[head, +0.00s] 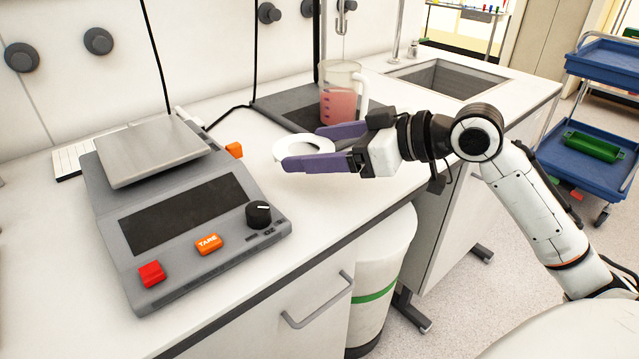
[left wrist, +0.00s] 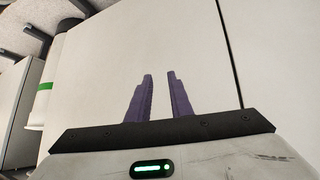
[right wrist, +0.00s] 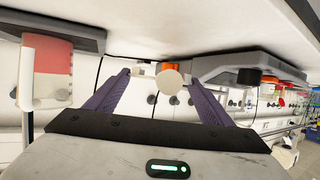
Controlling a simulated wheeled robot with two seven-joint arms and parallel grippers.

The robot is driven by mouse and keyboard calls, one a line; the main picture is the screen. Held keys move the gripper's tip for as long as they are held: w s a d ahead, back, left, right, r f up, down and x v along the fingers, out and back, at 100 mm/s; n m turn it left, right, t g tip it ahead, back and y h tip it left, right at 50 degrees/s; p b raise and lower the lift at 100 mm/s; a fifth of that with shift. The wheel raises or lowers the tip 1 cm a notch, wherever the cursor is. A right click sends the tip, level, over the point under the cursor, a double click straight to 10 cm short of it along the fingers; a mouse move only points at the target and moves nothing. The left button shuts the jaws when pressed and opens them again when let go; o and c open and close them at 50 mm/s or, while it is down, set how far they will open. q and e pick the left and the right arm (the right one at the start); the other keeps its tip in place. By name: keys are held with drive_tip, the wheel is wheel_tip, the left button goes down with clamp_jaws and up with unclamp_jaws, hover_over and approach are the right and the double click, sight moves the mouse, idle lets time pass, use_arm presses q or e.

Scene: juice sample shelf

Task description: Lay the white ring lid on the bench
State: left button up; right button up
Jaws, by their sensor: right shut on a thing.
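I cannot tell the exact gap between lid and bench. My left gripper (left wrist: 159,75) shows only in the left wrist view, partly open and empty, over a plain white surface.
A grey scale (head: 190,215) with an orange TARE button stands left of the lid. A jug of pink liquid (head: 340,95) stands on a dark base (head: 285,105) behind the gripper. The bench between scale and front edge is clear. A sink (head: 450,80) lies at the back right.

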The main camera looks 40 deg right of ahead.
sight(318, 187)
drive_tip(key=shift+f+b, duration=0.45)
drive_tip(key=shift+f, duration=2.05)
drive_tip(key=shift+f, duration=0.1)
drive_tip(key=shift+f, duration=0.3)
drive_tip(key=o, duration=1)
drive_tip(key=shift+f, duration=0.15)
drive_tip(key=shift+o, duration=0.2)
drive_tip(key=shift+s+a+f, duration=0.1)
drive_tip(key=shift+r, duration=0.5)
drive_tip(key=v, duration=1.2)
drive_tip(key=shift+r, duration=0.1)
